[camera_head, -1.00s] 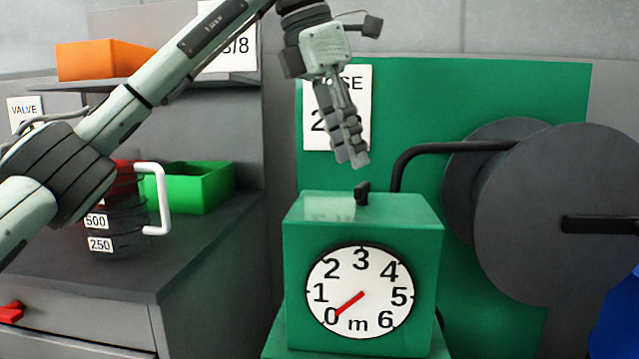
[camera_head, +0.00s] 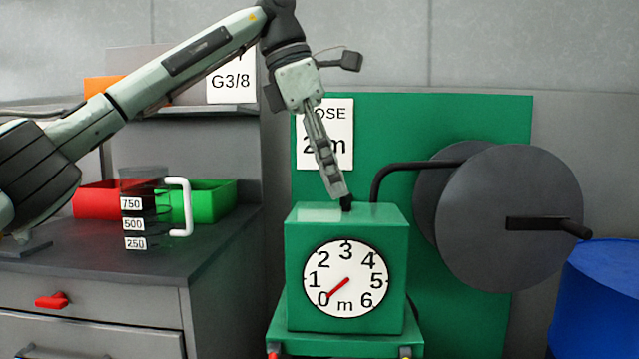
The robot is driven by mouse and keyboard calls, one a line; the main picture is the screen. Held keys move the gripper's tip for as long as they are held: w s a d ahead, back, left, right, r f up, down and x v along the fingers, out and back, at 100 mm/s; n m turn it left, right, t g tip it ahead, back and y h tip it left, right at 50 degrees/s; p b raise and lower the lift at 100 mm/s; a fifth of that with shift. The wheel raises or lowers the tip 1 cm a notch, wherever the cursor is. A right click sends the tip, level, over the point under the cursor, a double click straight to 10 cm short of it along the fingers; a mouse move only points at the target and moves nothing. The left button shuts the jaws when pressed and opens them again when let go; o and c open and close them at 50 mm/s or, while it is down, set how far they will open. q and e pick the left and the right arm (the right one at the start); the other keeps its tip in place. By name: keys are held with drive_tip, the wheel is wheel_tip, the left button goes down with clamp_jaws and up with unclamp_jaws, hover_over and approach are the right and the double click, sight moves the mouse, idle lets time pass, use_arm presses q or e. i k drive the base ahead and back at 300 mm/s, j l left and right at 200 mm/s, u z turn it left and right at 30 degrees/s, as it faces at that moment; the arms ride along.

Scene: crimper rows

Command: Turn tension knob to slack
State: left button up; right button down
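A small black knob (camera_head: 346,203) stands on top of the green box (camera_head: 300,232). The white dial (camera_head: 345,279) on the box's front has a red pointer near 0. My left gripper (camera_head: 337,190) points down with its fingertips right at the knob, partly hiding it. The fingers are seen edge-on, so I cannot tell whether they are apart or closed on the knob. My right gripper is not in view.
A black pipe (camera_head: 400,168) bends from the box to a large dark reel (camera_head: 510,215) with a handle. A measuring jug (camera_head: 140,215) and green bin (camera_head: 205,200) stand on the left counter. A blue drum (camera_head: 600,295) is at right.

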sight(345, 202)
drive_tip(key=k, duration=0.25)
drive_tip(key=i, duration=1.25)
